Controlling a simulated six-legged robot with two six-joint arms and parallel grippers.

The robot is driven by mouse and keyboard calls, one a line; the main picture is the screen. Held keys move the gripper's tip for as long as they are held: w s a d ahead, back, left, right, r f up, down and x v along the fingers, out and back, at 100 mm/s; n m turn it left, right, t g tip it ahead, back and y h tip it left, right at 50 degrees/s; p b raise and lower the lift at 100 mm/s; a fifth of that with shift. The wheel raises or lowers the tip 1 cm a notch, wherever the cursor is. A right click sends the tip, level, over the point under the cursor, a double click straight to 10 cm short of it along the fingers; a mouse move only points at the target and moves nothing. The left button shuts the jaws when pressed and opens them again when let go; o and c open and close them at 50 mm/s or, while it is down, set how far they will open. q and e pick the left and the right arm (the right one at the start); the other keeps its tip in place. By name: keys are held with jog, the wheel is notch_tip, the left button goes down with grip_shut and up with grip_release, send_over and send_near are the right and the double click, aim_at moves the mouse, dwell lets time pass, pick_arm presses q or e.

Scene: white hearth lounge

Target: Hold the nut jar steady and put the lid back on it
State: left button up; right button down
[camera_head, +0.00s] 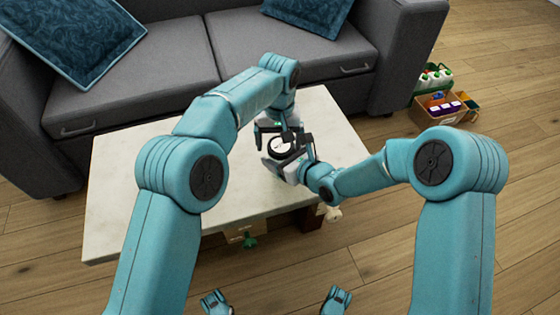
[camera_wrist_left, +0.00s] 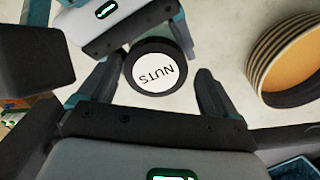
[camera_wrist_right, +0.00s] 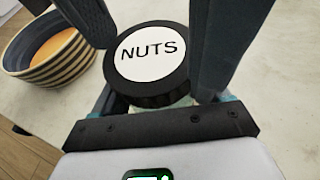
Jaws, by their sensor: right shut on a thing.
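The round lid has a black rim and a white top marked NUTS; it shows in the head view (camera_head: 280,145), the left wrist view (camera_wrist_left: 158,70) and the right wrist view (camera_wrist_right: 150,48). It sits level on top of the nut jar, whose pale glass (camera_wrist_right: 178,101) shows only as a sliver under the rim. Whether it is fully seated I cannot tell. My left gripper (camera_head: 284,136) is above with its fingers spread on either side of the lid, apparently without gripping it.
A striped bowl with an orange inside stands close by on the table, seen in the left wrist view (camera_wrist_left: 280,62) and right wrist view (camera_wrist_right: 48,58). The pale table top (camera_head: 130,190) is clear at left. A grey sofa (camera_head: 170,65) is behind; crates (camera_head: 440,108) stand on the floor at right.

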pick_arm(q)
jog(key=shift+d, duration=0.2)
pick_arm(e)
jog(key=shift+a, duration=0.15)
pick_arm(q)
notch_tip(320, 180, up, 4)
jog(key=shift+f, duration=0.15)
pick_arm(e)
jog(key=shift+s, duration=0.1)
pick_arm(q)
jog(key=shift+r, duration=0.4)
jog(key=shift+c, duration=0.4)
notch_tip(320, 180, up, 4)
jog(key=n, duration=0.3)
jog(key=shift+f, duration=0.25)
